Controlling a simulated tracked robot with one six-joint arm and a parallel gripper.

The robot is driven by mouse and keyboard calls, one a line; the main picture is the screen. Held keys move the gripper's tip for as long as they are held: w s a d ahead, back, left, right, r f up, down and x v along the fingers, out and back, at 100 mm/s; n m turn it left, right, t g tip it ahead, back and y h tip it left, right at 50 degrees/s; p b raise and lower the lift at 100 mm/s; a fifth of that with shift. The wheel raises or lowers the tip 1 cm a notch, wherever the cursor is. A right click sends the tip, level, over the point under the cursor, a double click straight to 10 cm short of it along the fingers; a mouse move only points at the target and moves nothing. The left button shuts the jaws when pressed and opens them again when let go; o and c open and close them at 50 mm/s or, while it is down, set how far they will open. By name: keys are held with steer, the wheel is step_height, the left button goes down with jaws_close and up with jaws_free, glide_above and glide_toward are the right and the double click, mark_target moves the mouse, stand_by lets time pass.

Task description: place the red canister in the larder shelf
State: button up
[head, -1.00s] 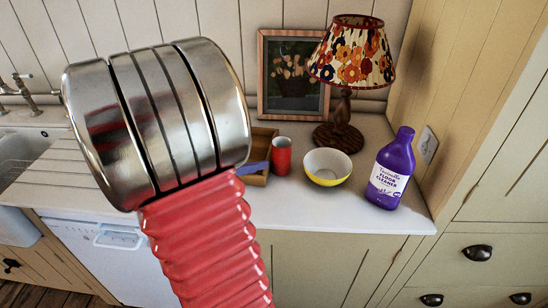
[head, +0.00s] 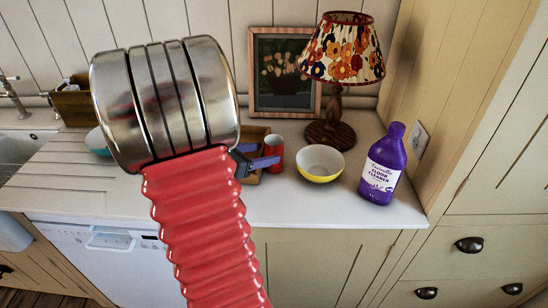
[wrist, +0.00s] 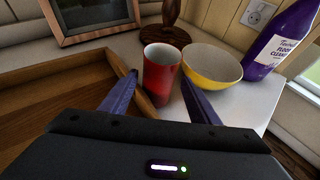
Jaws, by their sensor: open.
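The red canister (head: 276,152) stands upright on the white counter, between a wooden tray and a yellow bowl. It looks like an open-topped red cylinder in the wrist view (wrist: 161,75). My gripper (wrist: 159,80) is open, its purple fingers pointing at the canister, one on each side of its lower part in the picture. I cannot tell whether either finger touches it. In the head view the purple fingers (head: 266,156) show beside the canister's left side, partly behind my red arm. I cannot make out the larder shelf in either view.
The wooden tray (wrist: 60,92) lies close left of the canister. The yellow bowl (head: 320,164) is close right, with a purple floor cleaner bottle (head: 383,165) beyond. A flowered lamp (head: 342,52) and a framed picture (head: 283,75) stand behind. The front counter strip is clear.

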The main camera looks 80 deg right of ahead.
mark_target(267, 153)
steer(key=shift+s+d+f, duration=0.1)
steer(key=shift+s+d, duration=0.05)
steer(key=shift+d, duration=0.05)
steer(key=shift+x, duration=2.5)
steer(key=shift+f, duration=0.1)
steer(key=shift+c, duration=0.5)
steer(key=c, duration=0.9)
steer(key=shift+c, duration=0.2)
step_height(267, 153, up, 10)
